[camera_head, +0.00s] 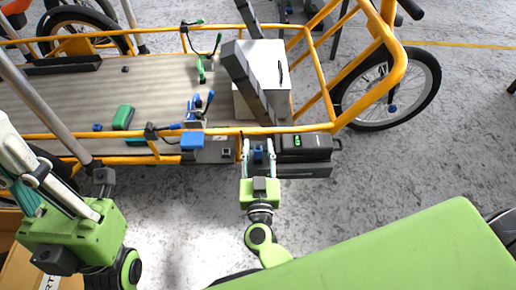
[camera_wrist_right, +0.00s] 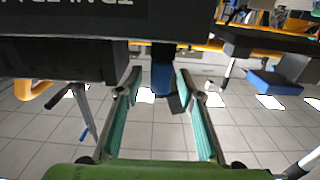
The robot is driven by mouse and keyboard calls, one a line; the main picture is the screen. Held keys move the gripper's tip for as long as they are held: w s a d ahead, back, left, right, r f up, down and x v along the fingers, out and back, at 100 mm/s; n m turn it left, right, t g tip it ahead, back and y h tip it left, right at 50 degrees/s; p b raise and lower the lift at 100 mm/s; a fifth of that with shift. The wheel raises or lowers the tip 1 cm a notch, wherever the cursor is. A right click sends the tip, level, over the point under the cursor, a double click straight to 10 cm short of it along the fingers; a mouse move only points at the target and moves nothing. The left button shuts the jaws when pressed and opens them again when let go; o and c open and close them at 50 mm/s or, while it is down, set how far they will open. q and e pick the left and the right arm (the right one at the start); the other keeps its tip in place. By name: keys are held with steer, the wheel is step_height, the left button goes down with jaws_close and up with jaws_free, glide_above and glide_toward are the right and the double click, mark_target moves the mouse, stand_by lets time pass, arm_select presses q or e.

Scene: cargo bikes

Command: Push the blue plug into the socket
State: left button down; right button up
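A small blue piece (camera_head: 258,153), which looks like the blue plug, is at the near side of the cargo bike, left of a black unit with a green light (camera_head: 305,147). My right gripper (camera_head: 259,147) has its two fingers apart, one on each side of it. In the right wrist view the blue piece (camera_wrist_right: 161,76) hangs between the teal-padded fingers (camera_wrist_right: 158,84), with a visible gap at its left. I cannot make out the socket or whether the plug touches it. My left gripper (camera_head: 20,165) is at the left edge, partly cut off.
A blue box (camera_head: 192,141) and a grey box (camera_head: 222,150) sit at the bike's near edge. The orange frame rail (camera_head: 110,135) runs along the bed. Blue and green clamps and a white box (camera_head: 268,65) stand on the bed. A cardboard box (camera_head: 20,268) is at lower left.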

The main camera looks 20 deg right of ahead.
steer(key=shift+s, duration=0.1)
steer(key=v, duration=1.2)
